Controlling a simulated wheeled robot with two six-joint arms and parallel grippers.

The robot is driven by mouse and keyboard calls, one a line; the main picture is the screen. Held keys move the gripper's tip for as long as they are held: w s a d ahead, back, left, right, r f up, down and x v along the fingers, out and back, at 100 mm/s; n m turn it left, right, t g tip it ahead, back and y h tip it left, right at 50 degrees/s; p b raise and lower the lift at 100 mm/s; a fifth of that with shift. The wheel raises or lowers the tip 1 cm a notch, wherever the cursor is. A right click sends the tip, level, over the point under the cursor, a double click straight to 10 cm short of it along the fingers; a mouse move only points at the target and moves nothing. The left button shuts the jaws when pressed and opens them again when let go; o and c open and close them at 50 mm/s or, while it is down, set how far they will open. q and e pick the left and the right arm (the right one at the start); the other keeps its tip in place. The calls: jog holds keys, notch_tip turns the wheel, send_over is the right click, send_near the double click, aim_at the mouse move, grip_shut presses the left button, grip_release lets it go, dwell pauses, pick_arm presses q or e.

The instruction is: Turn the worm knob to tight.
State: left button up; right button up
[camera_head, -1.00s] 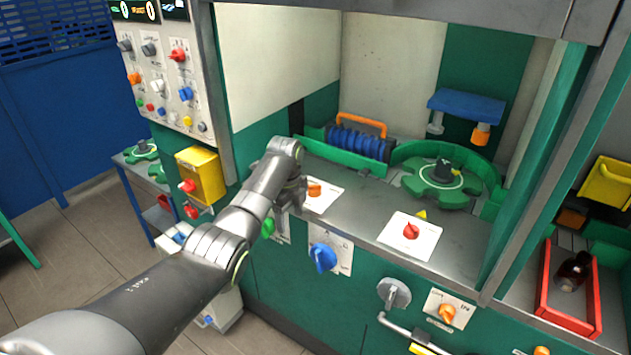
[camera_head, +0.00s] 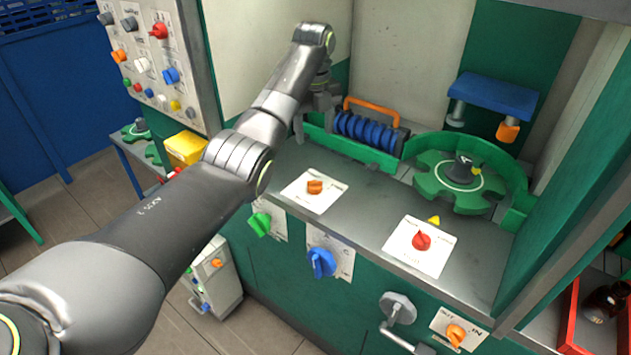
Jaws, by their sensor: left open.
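A blue ribbed roller (camera_head: 370,131), which looks like the worm, lies in a green-walled bay under an orange handle (camera_head: 377,103). On the counter in front, an orange knob (camera_head: 315,187) sits on a white plate, and a red knob (camera_head: 421,241) sits on another white plate to the right. The plate lettering is too small to read, so I cannot tell which knob is the worm knob. My left gripper (camera_head: 312,118) is open and empty, pointing down left of the roller, above and behind the orange knob. It touches no knob. My right gripper is out of view.
A green star wheel (camera_head: 458,180) stands right of the roller. The front panel carries a green knob (camera_head: 260,223), a blue knob (camera_head: 321,262) and a lower orange knob (camera_head: 456,334). A knob panel (camera_head: 150,65) stands at upper left. The counter between the plates is clear.

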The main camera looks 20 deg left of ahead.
pick_arm(q)
jog(key=f+b, duration=0.1)
jog(key=f, duration=0.1)
send_over(315, 181)
notch_tip(315, 181, down, 8)
jog(key=shift+f+p, duration=0.1)
jog(key=shift+p, duration=0.25)
notch_tip(315, 181, down, 5)
jog(key=shift+f+p, duration=0.1)
jog(key=shift+p, duration=0.3)
jog(key=shift+f, duration=0.4)
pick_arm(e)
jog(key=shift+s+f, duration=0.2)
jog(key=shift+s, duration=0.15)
pick_arm(q)
jog(key=c, duration=1)
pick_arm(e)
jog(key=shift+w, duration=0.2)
